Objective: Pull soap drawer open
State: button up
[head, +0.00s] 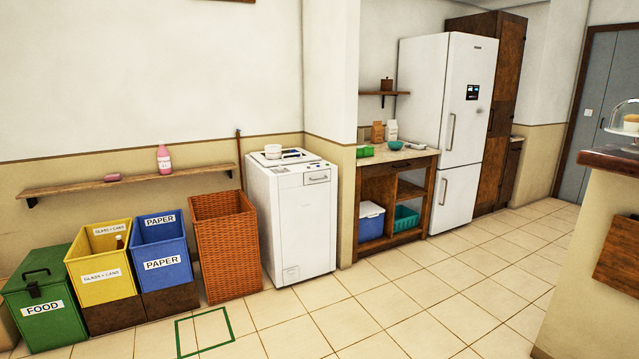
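A white washing machine (307,225) stands against the wall near the middle of the head view, beside a wall corner. A small drawer front with a handle (317,178), which looks like the soap drawer, sits at the upper right of its front face. It looks flush with the machine, so it appears closed. My gripper is not in view, and nothing is seen touching the drawer.
A wicker basket (228,255) stands close left of the machine. Blue (162,262), yellow (104,280) and green (44,308) bins stand further left. A wooden counter (385,200) and fridge (460,130) are to the right. The tiled floor (370,310) in front is clear, with a green outlined square (205,333).

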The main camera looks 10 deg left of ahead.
aim_at(314, 177)
jog(key=u, duration=0.25)
jog(key=i, duration=0.55)
jog(key=u, duration=0.85)
jog(key=i, duration=1.15)
jog(key=u, duration=0.55)
jog(key=i, duration=2.25)
jog(key=z, duration=0.9)
jog(key=i, duration=1.15)
jog(key=z, duration=0.65)
